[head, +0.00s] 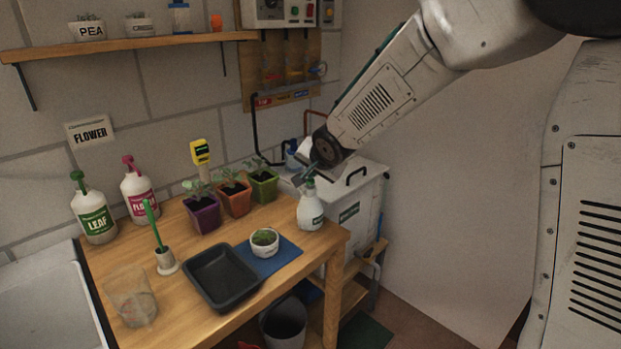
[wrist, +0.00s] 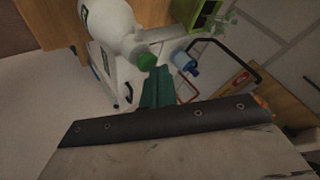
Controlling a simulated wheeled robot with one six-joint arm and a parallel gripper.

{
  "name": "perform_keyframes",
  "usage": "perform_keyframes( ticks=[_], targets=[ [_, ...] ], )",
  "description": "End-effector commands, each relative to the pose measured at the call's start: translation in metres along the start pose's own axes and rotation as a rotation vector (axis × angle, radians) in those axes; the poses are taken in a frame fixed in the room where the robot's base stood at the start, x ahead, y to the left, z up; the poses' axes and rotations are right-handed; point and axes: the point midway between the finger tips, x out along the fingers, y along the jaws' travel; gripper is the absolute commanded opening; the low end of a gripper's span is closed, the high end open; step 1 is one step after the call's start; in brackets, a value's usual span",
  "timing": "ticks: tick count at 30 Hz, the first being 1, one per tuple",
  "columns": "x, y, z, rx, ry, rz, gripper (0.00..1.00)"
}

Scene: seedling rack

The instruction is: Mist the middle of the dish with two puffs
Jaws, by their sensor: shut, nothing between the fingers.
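The dish (head: 264,251) is a small round white bowl with green growth inside. It stands on a blue mat (head: 287,262) near the table's front right. A white spray bottle (head: 311,215) with a green top stands upright at the table's right corner. The bottle also shows at the upper left of the wrist view (wrist: 108,22), its green top close to my fingers. My gripper (head: 309,174) is shut and empty, just above and beside the bottle's top. Its teal fingers show in the wrist view (wrist: 157,80). Whether they touch the bottle's top is unclear.
A black tray (head: 222,304) lies left of the dish. Several potted seedlings stand behind it, including one in an orange pot (head: 237,202). LEAF (head: 96,220) and FLOWER (head: 139,200) bottles stand at back left. A white bin (head: 361,205) stands beyond the table's right end.

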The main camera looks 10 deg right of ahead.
Motion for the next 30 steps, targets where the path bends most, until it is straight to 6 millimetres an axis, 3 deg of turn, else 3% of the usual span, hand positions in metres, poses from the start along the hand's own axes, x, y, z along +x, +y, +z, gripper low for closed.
perform_keyframes(
  ticks=[30],
  targets=[
    [-0.0058, -0.0039, -0.0042, 0.001, 0.0, 0.0, 0.0]
  ],
)
